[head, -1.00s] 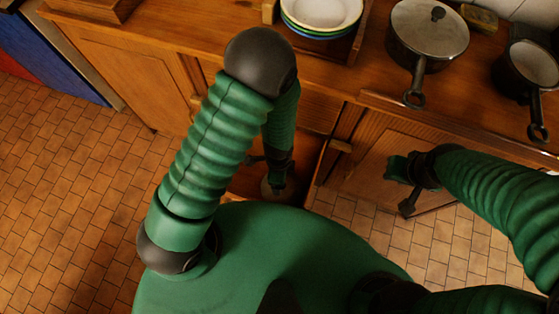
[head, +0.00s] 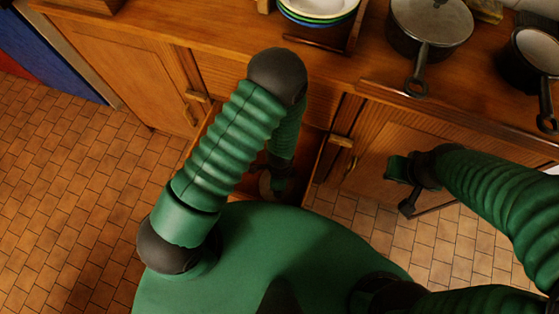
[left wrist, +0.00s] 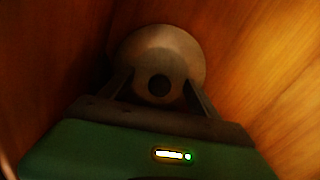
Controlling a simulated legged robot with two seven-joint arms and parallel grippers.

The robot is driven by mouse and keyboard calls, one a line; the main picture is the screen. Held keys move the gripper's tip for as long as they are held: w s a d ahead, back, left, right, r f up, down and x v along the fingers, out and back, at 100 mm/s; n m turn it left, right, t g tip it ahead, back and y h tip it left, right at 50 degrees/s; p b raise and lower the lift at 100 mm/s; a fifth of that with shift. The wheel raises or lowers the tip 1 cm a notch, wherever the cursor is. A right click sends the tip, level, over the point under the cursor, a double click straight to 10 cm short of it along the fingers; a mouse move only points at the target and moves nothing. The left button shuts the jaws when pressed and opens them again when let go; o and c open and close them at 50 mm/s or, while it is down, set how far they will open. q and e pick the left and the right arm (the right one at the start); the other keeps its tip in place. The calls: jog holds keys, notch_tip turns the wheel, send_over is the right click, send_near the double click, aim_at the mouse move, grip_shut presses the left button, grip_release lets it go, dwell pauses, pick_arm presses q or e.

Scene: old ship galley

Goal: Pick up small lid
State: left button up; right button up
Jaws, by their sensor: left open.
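The small lid (left wrist: 162,46) is a round, pale metal disc with a dark knob (left wrist: 159,85). It lies in a wooden drawer (head: 313,160) below the counter. My left gripper (left wrist: 159,88) reaches down into the drawer, open, with its fingers on either side of the knob. I cannot tell whether the fingers touch it. My right gripper (head: 400,187) is open and empty in front of the cupboard, to the right.
Drawer walls stand close around my left gripper. On the counter (head: 190,40) are stacked bowls (head: 318,10), a lidded pan (head: 430,25) and another pan (head: 540,50), with handles pointing to the front edge. The tiled floor (head: 60,200) at left is clear.

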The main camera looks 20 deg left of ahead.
pick_arm(q)
jog(key=shift+d, duration=0.25)
jog(key=c, duration=0.5)
jog(key=shift+s+a, duration=0.15)
jog(key=shift+a, duration=0.25)
jog(key=c, duration=0.7)
jog(key=shift+s, duration=0.1)
grip_shut()
jog(key=shift+d, duration=0.1)
